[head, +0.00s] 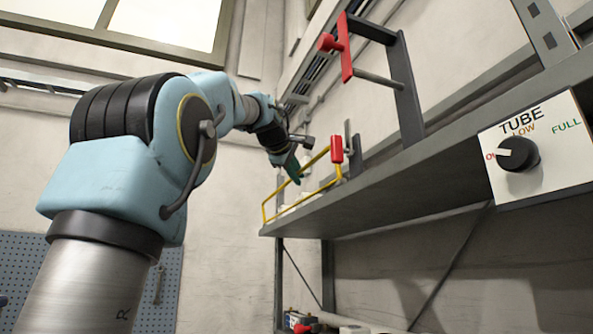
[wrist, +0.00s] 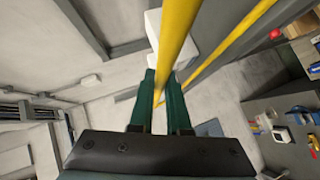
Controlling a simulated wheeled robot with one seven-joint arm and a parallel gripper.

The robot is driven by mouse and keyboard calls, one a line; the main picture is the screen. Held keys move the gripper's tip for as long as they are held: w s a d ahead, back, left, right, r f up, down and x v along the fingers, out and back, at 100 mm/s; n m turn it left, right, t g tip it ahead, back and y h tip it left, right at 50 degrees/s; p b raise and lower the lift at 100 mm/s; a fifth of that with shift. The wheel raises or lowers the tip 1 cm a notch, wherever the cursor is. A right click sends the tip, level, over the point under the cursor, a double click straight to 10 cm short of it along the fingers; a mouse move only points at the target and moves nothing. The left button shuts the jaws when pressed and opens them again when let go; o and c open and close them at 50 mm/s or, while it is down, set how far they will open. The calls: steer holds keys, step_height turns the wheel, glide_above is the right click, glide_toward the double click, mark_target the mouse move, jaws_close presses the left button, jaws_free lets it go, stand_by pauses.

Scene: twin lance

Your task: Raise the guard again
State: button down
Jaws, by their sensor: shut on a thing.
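The guard (head: 314,161) is a yellow bar frame at the far end of the grey shelf in the head view. It stands tilted along the shelf edge. My gripper (head: 296,178) is at its upper bar, with green fingers pointing down. In the wrist view my gripper (wrist: 160,102) is shut on a yellow bar of the guard (wrist: 174,35), which runs between the two fingers. A second yellow bar of it runs to the right. The guard's hinge cannot be made out.
The grey shelf (head: 400,172) carries a red-handled lever in a dark frame (head: 402,85) and a smaller red handle (head: 337,150) beside the guard. A TUBE dial panel (head: 540,150) is at right. White objects (head: 305,196) sit behind the guard. Open room lies left of the shelf.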

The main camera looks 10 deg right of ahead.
steer(key=shift+w+d+m+g+y, duration=0.15)
steer(key=shift+d+m+g+y, duration=0.35)
steer(key=shift+d+y, duration=0.15)
steer(key=shift+d, duration=0.1)
steer(key=c, duration=0.9)
jaws_free()
steer(key=b+v, duration=0.1)
steer(key=v, duration=0.9)
steer(key=shift+s+b, duration=0.3)
steer(key=shift+s, duration=0.05)
steer(key=shift+r, duration=0.1)
